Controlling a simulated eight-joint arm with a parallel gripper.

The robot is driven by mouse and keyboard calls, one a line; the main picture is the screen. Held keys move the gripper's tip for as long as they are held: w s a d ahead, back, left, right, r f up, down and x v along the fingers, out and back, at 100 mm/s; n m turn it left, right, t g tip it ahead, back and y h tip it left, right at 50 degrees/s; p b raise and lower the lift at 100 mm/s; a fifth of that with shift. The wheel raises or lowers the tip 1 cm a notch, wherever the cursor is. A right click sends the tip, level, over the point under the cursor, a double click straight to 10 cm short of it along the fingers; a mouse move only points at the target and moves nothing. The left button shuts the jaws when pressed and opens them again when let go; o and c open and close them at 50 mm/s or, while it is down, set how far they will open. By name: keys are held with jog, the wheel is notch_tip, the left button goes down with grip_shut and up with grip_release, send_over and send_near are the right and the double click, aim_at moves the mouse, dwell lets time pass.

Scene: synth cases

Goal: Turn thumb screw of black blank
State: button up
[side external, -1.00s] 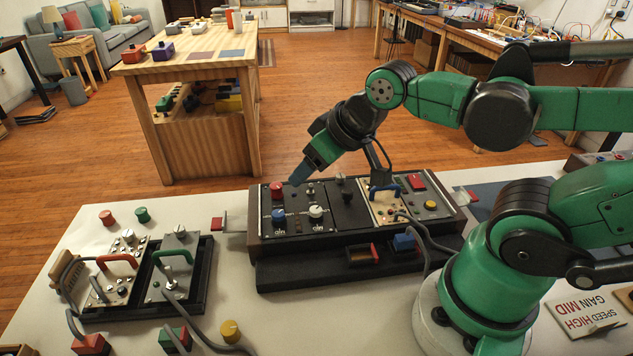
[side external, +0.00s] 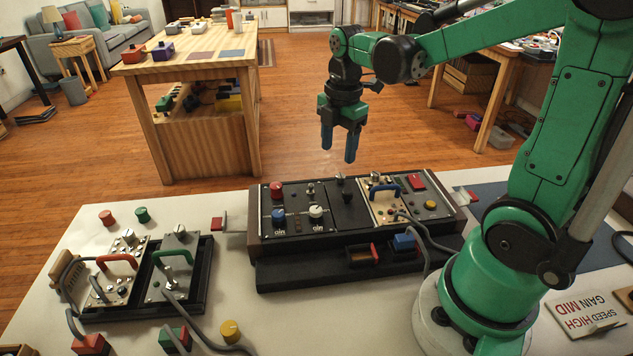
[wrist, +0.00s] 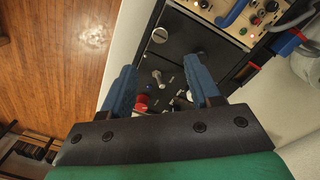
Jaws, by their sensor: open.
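The black blank (side external: 348,212) is a plain dark panel in the middle of the rack. A thumb screw (side external: 340,179) stands at its far edge in the side view. In the wrist view the blank (wrist: 182,38) lies beyond my fingers, with a round metal screw head (wrist: 159,35) near its left edge. The blank's right part is partly hidden by a finger. My gripper (side external: 339,152) points down with its two blue fingers apart and empty, well above the rack's far side. In the wrist view my gripper (wrist: 160,72) is open, touching nothing.
Left of the blank is a panel with a red knob (side external: 277,190), a blue knob (side external: 279,215) and a white knob (side external: 316,212). Right of it is a beige panel with a blue handle (side external: 384,190). A black tray of modules (side external: 205,280) sits at left.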

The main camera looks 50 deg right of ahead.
aim_at(340, 175)
jog(key=shift+d+f+n+g, duration=0.3)
jog(key=shift+d+n, duration=0.25)
jog(key=shift+n, duration=0.25)
jog(key=shift+f, duration=2.8)
grip_shut()
